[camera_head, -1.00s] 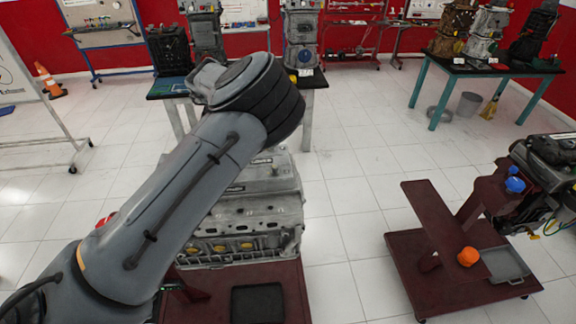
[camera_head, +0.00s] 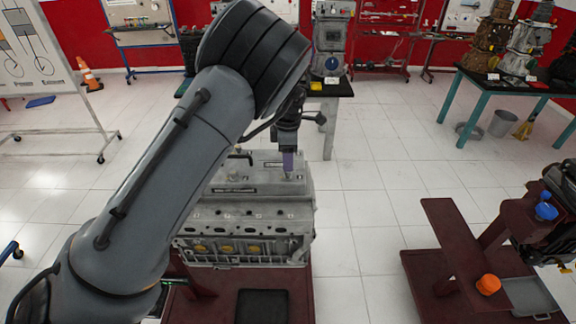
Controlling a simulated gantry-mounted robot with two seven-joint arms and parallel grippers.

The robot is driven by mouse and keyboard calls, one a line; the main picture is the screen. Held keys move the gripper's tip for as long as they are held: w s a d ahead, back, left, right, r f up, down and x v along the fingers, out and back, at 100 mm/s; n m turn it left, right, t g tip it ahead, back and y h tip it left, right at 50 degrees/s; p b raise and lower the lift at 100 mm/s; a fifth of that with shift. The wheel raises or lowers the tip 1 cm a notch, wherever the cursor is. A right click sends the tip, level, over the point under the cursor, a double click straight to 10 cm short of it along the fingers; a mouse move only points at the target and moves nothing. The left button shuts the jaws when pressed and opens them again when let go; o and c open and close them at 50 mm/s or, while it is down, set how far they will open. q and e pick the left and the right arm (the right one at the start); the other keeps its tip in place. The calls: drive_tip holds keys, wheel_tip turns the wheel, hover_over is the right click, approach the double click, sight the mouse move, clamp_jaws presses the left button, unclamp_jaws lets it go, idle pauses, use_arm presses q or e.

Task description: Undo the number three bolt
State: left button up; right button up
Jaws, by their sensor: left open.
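A grey engine block (camera_head: 235,222) stands on a dark red stand (camera_head: 298,296) in the middle of the head view. Its near side has several yellow round plugs (camera_head: 227,247). My left arm crosses in front of the engine from the lower left and hides part of it. My left gripper (camera_head: 288,172) points down over the right end of the engine's top. It is open, and whether it touches anything there cannot be made out. The bolts and their numbers are too small to tell apart, so I cannot pick out number three. My right gripper is not in view.
A second dark red stand (camera_head: 437,272) at the right carries an engine, an orange cap (camera_head: 488,284) and a grey tray (camera_head: 528,297). A black tray (camera_head: 262,306) lies before the engine block. Tables stand at the back. Tiled floor is clear between the stands.

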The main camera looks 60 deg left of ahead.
sight(288, 174)
use_arm(q)
drive_tip(key=shift+f, duration=1.9)
clamp_jaws()
